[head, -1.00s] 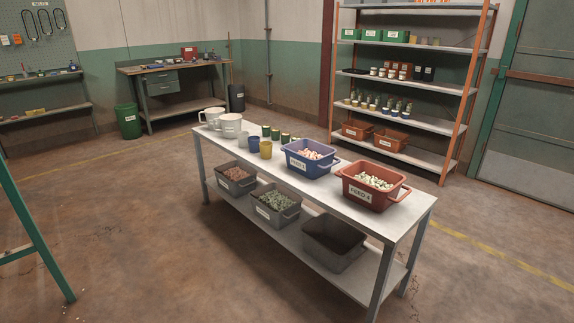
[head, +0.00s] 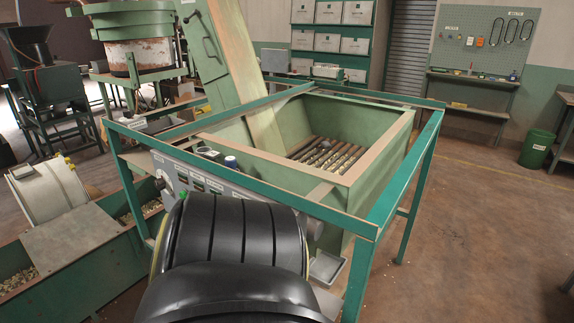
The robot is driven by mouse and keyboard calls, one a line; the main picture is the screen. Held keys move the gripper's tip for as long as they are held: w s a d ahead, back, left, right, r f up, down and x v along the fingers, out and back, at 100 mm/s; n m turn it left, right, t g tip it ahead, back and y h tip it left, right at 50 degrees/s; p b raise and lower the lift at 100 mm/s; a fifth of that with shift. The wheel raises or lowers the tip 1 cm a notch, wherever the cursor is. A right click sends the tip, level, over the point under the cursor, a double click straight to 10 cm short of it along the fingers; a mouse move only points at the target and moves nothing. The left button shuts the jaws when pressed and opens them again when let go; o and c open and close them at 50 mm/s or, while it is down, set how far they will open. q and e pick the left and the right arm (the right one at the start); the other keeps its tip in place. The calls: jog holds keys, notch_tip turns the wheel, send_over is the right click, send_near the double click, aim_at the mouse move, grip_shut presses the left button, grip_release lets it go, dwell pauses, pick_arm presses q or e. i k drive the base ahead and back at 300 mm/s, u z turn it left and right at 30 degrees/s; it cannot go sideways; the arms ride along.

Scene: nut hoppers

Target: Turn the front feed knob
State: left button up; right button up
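A green hopper machine (head: 375,140) with a sloped chute stands in the middle of the head view. A grey control panel (head: 225,187) with several small labels runs along its near side. My own large black arm part fills the lower middle and hides the lower and right part of the panel. Neither gripper is in view.
A green metal frame (head: 385,205) surrounds the hopper. A trough with nuts (head: 75,240) and a white drum (head: 48,193) lie at left. A small grey tray (head: 327,267) sticks out below the hopper. The floor at right (head: 470,240) is clear.

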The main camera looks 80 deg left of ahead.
aim_at(160, 184)
jog(key=k, duration=0.2)
jog(key=u, duration=4.7)
jog(key=i, duration=3.45)
jog(key=z, duration=1.8)
